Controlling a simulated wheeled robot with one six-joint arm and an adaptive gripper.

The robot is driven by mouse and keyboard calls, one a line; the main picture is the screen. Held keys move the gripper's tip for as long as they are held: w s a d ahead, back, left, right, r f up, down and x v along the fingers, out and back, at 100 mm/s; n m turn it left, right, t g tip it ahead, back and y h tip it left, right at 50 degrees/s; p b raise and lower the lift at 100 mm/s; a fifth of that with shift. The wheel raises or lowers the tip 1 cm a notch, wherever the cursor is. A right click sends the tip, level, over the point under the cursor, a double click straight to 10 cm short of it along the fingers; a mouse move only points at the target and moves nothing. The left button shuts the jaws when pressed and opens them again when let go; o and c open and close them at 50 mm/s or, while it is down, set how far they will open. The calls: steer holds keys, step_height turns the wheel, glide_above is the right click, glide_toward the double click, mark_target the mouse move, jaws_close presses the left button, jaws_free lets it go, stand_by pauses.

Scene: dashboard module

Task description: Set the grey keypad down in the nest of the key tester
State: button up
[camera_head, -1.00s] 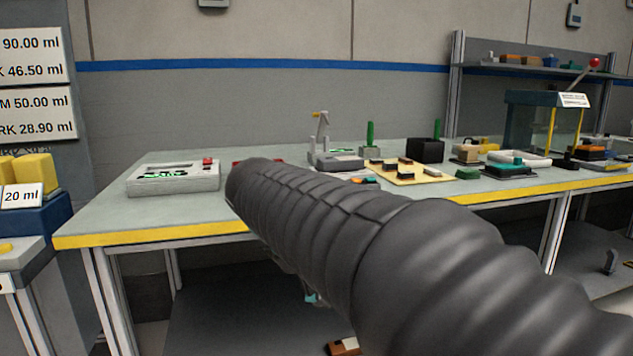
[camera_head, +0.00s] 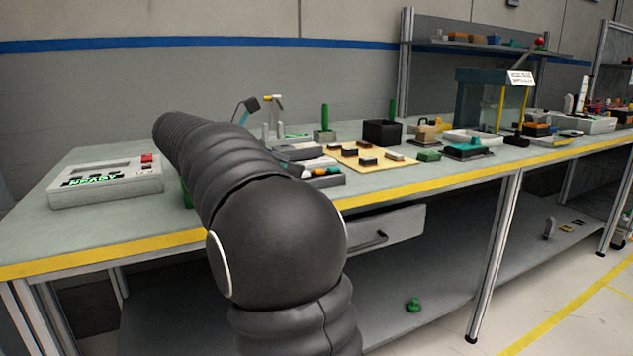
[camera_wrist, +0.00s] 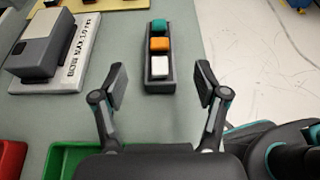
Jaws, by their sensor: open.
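A dark grey strip with a teal, an orange and a white key, which looks like the grey keypad (camera_wrist: 159,74), lies on the bench near its front edge. In the head view the keypad (camera_head: 325,175) shows just right of my arm. In the wrist view my gripper (camera_wrist: 163,82) is open and empty, its fingers apart on both sides of the keypad's near end without touching it. A grey block on a pale lettered plate (camera_wrist: 76,62), perhaps the key tester, stands left of the keypad. I cannot read its lettering or make out a nest.
A pale box with a green display (camera_head: 105,180) stands at the bench's left. A green tray (camera_wrist: 65,156) and a red tray (camera_wrist: 10,158) lie near my gripper. A yellow board (camera_head: 352,154) with small blocks lies behind the keypad. The bench's front edge is close to the keypad.

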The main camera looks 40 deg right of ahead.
steer(key=x, duration=0.9)
steer(key=shift+d+f+b, duration=0.1)
steer(key=shift+d+b, duration=0.15)
steer(key=shift+b, duration=0.05)
steer(key=c, duration=1.3)
